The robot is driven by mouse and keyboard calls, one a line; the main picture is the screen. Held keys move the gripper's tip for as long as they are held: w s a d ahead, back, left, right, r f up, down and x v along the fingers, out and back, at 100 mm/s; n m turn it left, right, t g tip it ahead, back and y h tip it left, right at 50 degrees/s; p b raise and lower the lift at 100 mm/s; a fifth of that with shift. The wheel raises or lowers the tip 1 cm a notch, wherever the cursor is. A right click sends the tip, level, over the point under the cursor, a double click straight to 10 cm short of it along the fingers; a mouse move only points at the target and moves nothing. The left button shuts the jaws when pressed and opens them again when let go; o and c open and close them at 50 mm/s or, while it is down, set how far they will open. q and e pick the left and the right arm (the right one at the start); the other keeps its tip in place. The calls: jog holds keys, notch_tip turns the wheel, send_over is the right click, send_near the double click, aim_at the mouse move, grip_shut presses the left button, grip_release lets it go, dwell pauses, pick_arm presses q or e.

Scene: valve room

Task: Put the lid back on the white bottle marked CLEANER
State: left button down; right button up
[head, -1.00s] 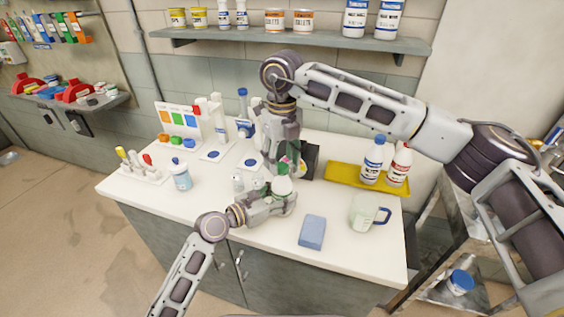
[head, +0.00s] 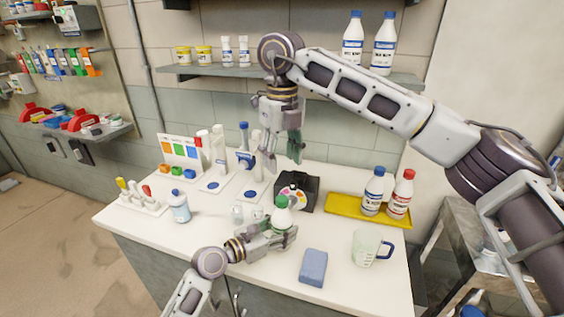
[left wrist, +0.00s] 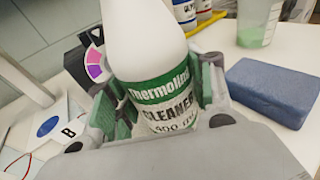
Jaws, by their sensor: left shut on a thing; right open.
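The white bottle marked CLEANER (left wrist: 165,88) stands upright between the fingers of my left gripper (left wrist: 163,100); its label is green and white, and its top is cut off in the left wrist view. In the head view the bottle (head: 282,217) has a green lid (head: 281,201) on its top; how tightly it sits I cannot tell. My left gripper (head: 284,237) is shut around the bottle's lower body. My right gripper (head: 282,153) is open and empty, well above the bottle and apart from the lid.
A black box with a colour wheel (head: 310,187) stands just behind the bottle. A blue sponge (head: 313,267) and a measuring jug (head: 366,247) are to the right. A yellow tray (head: 342,207) carries a blue-capped and a red-capped bottle. Small clear glasses stand left of the bottle.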

pick_arm(q)
jog(key=c, duration=0.5)
grip_release()
jog(key=shift+a, duration=0.1)
jog(key=shift+v, duration=5.95)
jog(key=shift+s, duration=0.1)
jog(key=shift+f, duration=0.1)
